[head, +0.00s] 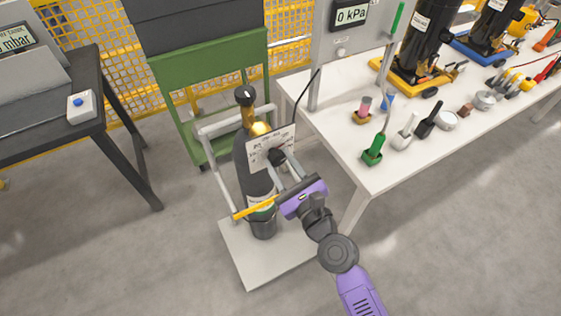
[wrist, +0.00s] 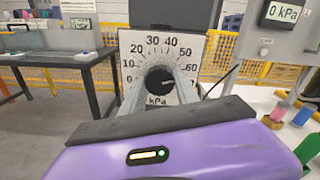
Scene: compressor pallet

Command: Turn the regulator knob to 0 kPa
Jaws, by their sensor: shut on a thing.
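The regulator knob (wrist: 159,79) is black and round, in front of a white dial plate (wrist: 133,50) marked in tens with "kPa" below. A short white mark on the knob appears to point right, towards the 60-to-70 side. In the head view the knob (head: 276,156) sits low on the tilted plate (head: 256,150), on a dark gas cylinder (head: 256,184). My gripper (head: 279,162) is shut on the knob; in the wrist view its two grey fingers (wrist: 161,84) lie on either side of it. A display (wrist: 282,12) reads 0 kPa.
The cylinder stands on a pale cart (head: 245,262) with grey rails and a yellow bar (head: 253,208). A white table (head: 375,178) with several tools is close on the right. A dark table (head: 108,130) stands left. A thin black cable (head: 303,98) hangs near the plate.

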